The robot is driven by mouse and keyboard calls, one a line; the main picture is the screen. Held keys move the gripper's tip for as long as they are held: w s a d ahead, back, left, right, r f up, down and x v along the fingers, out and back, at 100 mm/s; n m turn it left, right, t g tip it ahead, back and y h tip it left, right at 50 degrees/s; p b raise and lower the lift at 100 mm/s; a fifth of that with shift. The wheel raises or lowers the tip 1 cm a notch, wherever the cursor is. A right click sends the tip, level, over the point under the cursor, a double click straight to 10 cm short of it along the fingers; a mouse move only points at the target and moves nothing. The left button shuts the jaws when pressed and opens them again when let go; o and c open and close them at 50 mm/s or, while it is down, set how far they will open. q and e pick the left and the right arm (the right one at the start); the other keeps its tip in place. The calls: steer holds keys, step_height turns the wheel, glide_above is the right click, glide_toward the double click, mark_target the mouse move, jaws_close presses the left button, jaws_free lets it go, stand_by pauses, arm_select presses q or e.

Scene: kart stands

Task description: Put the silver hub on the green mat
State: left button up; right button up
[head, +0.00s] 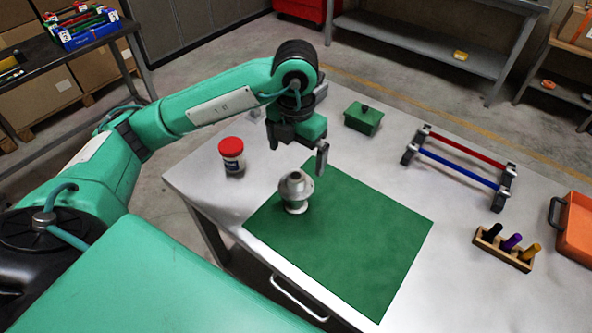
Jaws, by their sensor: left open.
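The silver hub (296,190) stands upright on the green mat (352,247), near the mat's left side. It is a flanged metal piece with a narrower top. My left gripper (298,157) is above and just behind the hub, its fingers spread apart with nothing between them. A gap shows between the fingers and the hub. My right gripper is not in the head view.
A rack with red and blue bars (455,167), a wooden peg holder (506,248) and an orange tray (576,228) are on the right.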

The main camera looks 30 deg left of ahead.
arm_select(q)
step_height(320, 180, up, 3)
steer(key=shift+f, duration=0.1)
stand_by(0.4)
stand_by(0.3)
